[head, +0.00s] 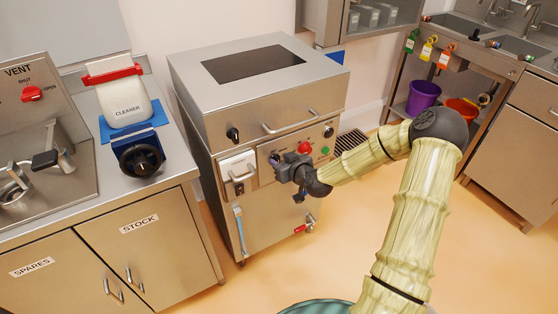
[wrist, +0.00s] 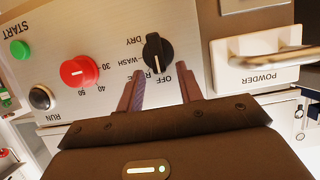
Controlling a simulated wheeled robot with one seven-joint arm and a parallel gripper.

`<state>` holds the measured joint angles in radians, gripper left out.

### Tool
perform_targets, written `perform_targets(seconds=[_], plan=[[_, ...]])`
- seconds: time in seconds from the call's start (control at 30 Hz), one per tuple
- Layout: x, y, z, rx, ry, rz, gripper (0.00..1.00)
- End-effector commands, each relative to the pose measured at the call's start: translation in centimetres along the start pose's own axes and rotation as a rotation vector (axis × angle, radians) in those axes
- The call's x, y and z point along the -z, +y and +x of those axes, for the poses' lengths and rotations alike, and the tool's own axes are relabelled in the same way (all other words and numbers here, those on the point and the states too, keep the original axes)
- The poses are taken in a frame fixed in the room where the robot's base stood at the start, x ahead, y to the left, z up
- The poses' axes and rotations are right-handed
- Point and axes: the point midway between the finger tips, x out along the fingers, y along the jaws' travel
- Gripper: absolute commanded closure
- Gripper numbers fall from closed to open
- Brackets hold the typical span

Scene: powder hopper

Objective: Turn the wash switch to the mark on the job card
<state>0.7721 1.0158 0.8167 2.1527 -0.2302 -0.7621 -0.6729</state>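The wash switch looks to be the black rotary knob (wrist: 157,53) on the steel machine's panel, with labels OFF, WASH, DRY and one partly hidden label starting with R around it. Its white pointer line runs toward the bottom of the wrist view, near the partly hidden label. My gripper (wrist: 161,80) is open, with its two fingers spread just below the knob in the wrist view and nothing between them. I cannot make out a job card.
A red knob (wrist: 80,71) marked 30, 40, 50, a green START button (wrist: 19,49) and a RUN lamp (wrist: 41,97) sit beside the switch. The POWDER drawer (wrist: 264,59) with its handle is on the other side.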

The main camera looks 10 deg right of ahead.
Motion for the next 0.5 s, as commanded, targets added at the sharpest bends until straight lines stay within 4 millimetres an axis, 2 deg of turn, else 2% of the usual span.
perform_targets(seconds=[0.13,0.4,0.43,0.5], plan=[[-0.03,-0.03,1.25,0.001,0.000,0.001,0.64],[0.00,-0.02,1.42,0.001,0.000,0.000,0.64],[0.00,-0.02,1.41,0.000,0.000,0.000,0.66],[0.00,-0.02,1.40,0.000,0.000,0.000,0.79]])
